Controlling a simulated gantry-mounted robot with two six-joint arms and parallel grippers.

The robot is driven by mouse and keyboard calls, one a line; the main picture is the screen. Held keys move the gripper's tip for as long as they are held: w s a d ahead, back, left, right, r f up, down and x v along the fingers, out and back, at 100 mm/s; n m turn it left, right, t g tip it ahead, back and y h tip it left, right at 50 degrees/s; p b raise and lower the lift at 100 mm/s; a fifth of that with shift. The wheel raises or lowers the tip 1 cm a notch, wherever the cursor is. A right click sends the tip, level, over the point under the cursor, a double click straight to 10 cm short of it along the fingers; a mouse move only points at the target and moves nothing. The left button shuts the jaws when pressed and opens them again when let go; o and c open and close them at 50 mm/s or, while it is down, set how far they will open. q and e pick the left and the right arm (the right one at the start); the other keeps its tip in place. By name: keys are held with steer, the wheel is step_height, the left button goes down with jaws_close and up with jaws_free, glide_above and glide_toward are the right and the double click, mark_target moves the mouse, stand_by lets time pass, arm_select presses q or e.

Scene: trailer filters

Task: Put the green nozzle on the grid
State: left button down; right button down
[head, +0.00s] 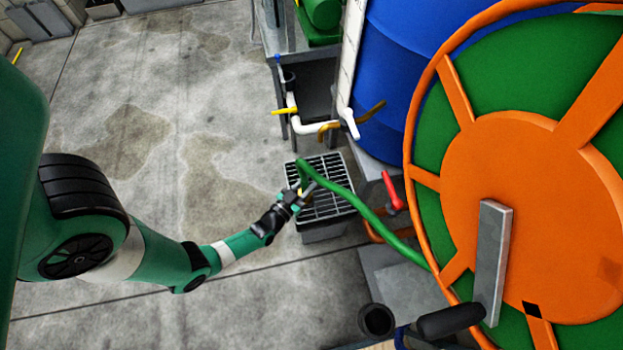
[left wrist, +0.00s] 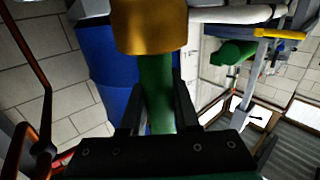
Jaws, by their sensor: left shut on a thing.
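My left gripper (head: 302,190) is shut on the green nozzle, at the left side of the grid as the head view shows it. In the left wrist view the green nozzle (left wrist: 157,95) sits between the two black fingers, with a brass-coloured end (left wrist: 150,25) beyond them. A green hose (head: 345,184) arches from the gripper area down right to the reel. The dark grid (head: 329,205) tops a grey bin (head: 325,232) on the floor. The gripper and hose cover part of the grid; I cannot tell whether the nozzle touches it. My right gripper is not in view.
A large orange and green hose reel (head: 530,210) fills the right side. A blue tank (head: 395,75), white pipe (head: 307,127) with a yellow handle, and red-handled valve (head: 391,190) stand close behind the bin. The concrete floor (head: 150,140) at left is clear.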

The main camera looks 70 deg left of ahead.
arm_select(q)
steer(key=c, duration=0.6)
jaws_free()
steer(key=shift+f, duration=0.1)
steer(key=shift+c, duration=0.2)
steer(key=p+v, duration=0.3)
steer(key=v, duration=0.9)
